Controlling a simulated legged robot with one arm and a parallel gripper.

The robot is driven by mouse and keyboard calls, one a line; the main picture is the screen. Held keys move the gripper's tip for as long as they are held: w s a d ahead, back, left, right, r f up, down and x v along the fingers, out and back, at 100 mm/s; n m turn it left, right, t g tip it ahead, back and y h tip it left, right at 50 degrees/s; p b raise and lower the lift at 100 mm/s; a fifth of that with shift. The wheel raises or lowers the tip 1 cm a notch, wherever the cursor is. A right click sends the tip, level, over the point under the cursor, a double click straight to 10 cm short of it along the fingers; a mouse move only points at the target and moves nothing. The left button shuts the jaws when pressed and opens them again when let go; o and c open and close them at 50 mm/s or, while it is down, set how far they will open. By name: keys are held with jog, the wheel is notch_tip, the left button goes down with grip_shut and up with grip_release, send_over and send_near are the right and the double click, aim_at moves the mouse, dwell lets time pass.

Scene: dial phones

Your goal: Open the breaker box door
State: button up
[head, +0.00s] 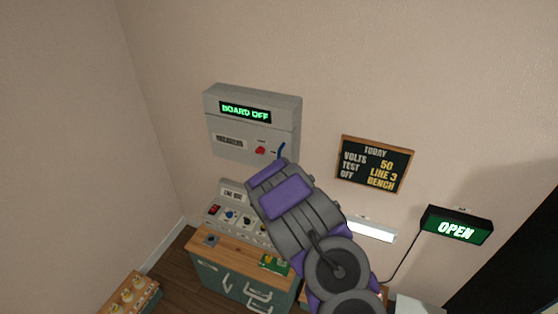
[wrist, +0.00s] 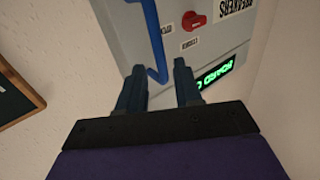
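The grey breaker box (head: 225,127) hangs on the wall with its door looking shut. Its green display reads "BOARD OFF". A blue bar handle (head: 281,150) is at the lower right of its front, beside a red knob (head: 260,150). In the wrist view the box front (wrist: 215,45) appears turned over, with the blue handle (wrist: 153,35) and the red knob (wrist: 193,20). My gripper (wrist: 159,66) is open, and the handle's near end shows between its fingertips, closer to the left finger. I cannot tell if they touch. In the head view my arm hides the fingers.
A workbench (head: 238,254) with a switch panel (head: 233,217) stands below the box. A small wooden stand (head: 130,295) is at lower left.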

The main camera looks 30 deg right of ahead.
jog(key=shift+b+x, duration=0.35)
jog(key=shift+x, duration=2.1)
grip_shut()
